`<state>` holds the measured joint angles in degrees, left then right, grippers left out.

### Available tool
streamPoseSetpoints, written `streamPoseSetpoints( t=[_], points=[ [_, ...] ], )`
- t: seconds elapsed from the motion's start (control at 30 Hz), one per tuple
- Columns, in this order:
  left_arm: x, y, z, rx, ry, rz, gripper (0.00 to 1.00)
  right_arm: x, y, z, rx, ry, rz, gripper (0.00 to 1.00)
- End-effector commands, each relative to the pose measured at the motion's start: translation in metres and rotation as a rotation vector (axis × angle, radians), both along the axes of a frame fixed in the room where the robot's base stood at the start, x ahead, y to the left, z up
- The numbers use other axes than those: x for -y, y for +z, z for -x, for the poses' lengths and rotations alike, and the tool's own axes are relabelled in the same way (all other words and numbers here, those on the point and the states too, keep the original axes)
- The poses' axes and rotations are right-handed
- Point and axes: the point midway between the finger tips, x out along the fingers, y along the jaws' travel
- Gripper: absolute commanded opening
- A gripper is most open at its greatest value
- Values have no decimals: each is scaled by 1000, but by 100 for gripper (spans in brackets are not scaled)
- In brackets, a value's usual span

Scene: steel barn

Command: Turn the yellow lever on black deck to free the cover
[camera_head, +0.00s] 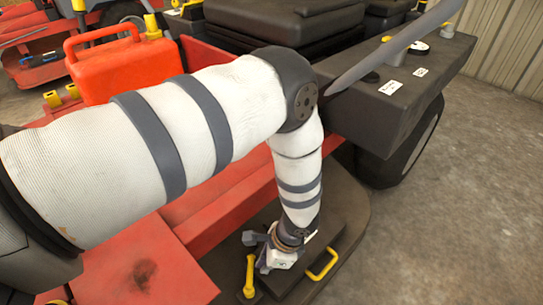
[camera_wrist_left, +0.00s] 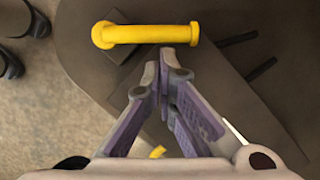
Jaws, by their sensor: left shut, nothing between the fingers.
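The black deck (camera_head: 355,215) lies low in front of the red machine. The yellow lever (camera_head: 249,277) lies on it, to the left of a dark cover (camera_head: 304,285) with a yellow handle (camera_head: 324,264). My left gripper (camera_head: 263,268) is low over the deck, between lever and handle, and its fingers are partly hidden. In the left wrist view the yellow lever (camera_wrist_left: 146,34) lies crosswise just ahead of the left fingertips (camera_wrist_left: 165,58). The fingers are shut and empty, near the lever's right end; contact cannot be told. My right gripper is not in view.
A red jerrycan (camera_head: 120,68) stands on the red bodywork at the left. A dark fender with a grey lever (camera_head: 390,45) and a wheel (camera_head: 415,150) stand behind at the right. The concrete floor (camera_head: 450,220) on the right is clear.

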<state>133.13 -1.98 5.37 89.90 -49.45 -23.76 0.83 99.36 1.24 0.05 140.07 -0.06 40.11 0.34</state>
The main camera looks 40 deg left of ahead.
Motion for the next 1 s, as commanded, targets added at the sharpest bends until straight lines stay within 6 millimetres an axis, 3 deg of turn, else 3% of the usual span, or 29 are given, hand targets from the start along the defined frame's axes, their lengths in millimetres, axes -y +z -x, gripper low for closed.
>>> streamPoseSetpoints(
  t=[1.0],
  points=[
    [-11, 0, 1, 0, 166, 0, 0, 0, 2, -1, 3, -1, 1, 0]
  ],
)
